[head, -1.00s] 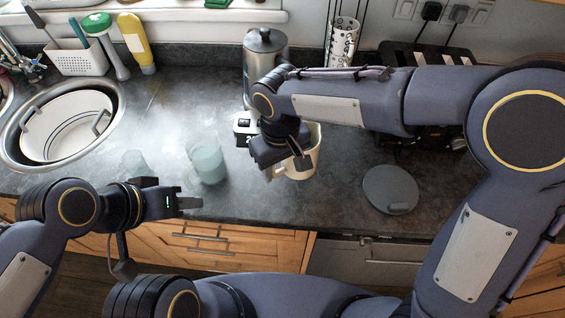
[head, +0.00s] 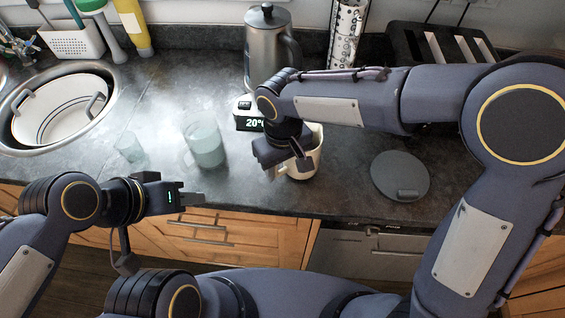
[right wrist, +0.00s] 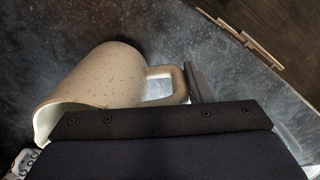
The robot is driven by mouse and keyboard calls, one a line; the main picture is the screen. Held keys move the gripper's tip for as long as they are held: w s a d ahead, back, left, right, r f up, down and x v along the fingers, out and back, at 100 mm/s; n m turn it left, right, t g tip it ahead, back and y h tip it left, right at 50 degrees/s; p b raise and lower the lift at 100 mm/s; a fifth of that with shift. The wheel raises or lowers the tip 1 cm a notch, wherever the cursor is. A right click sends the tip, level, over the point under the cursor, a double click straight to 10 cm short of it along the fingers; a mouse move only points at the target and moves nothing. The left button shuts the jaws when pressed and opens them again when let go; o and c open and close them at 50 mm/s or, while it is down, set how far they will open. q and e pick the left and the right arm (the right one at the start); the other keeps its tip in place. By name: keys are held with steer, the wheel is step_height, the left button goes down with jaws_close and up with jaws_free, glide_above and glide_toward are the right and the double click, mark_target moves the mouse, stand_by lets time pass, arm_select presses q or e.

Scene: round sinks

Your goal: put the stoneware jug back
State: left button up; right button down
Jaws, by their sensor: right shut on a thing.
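The stoneware jug (head: 314,160) is cream and speckled. In the head view it is partly hidden behind my right gripper (head: 298,158). The right wrist view shows its body (right wrist: 98,82) and its loop handle, with a gripper finger at the handle's outer end. My right gripper is shut on the jug by the handle. I cannot tell whether the jug's base touches the counter (head: 270,192). My left gripper (head: 197,198) hangs near the counter's front edge, apart from the jug; its finger gap is not clear.
A glass pitcher (head: 206,145) and a glass tumbler (head: 130,147) stand left of the jug. A digital display (head: 247,118) and a steel kettle (head: 268,45) are behind it. A grey round lid (head: 400,174) lies to the right. A round sink (head: 20,135) is far left.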

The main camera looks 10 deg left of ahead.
steer(key=shift+f+b, duration=0.55)
steer(key=shift+f, duration=0.05)
stand_by(0.3)
steer(key=c, duration=0.6)
jaws_free()
